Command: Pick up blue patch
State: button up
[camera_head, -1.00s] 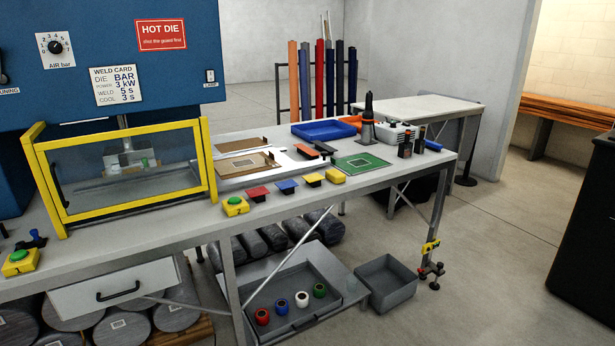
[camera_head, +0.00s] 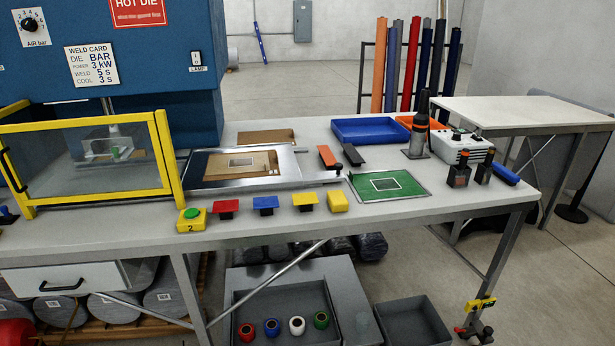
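The blue patch (camera_head: 265,203) is a small flat blue piece on a dark support near the front edge of the grey workbench (camera_head: 150,232). It stands between a similar red patch (camera_head: 226,207) and a similar yellow patch (camera_head: 305,200), with gaps on both sides. Nothing covers it. My gripper is not in view, so its state and its distance from the patch cannot be seen.
A green-buttoned yellow box (camera_head: 191,219) and a yellow block (camera_head: 337,202) flank the row. A metal plate with a brown sheet (camera_head: 240,166) lies behind it, a green mat (camera_head: 388,186) to the right. A yellow-framed guard (camera_head: 90,160) stands left. Grey bins (camera_head: 405,322) sit below.

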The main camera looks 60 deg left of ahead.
aim_at(263, 202)
jog(key=i, duration=1.3)
jog(key=u, duration=3.55)
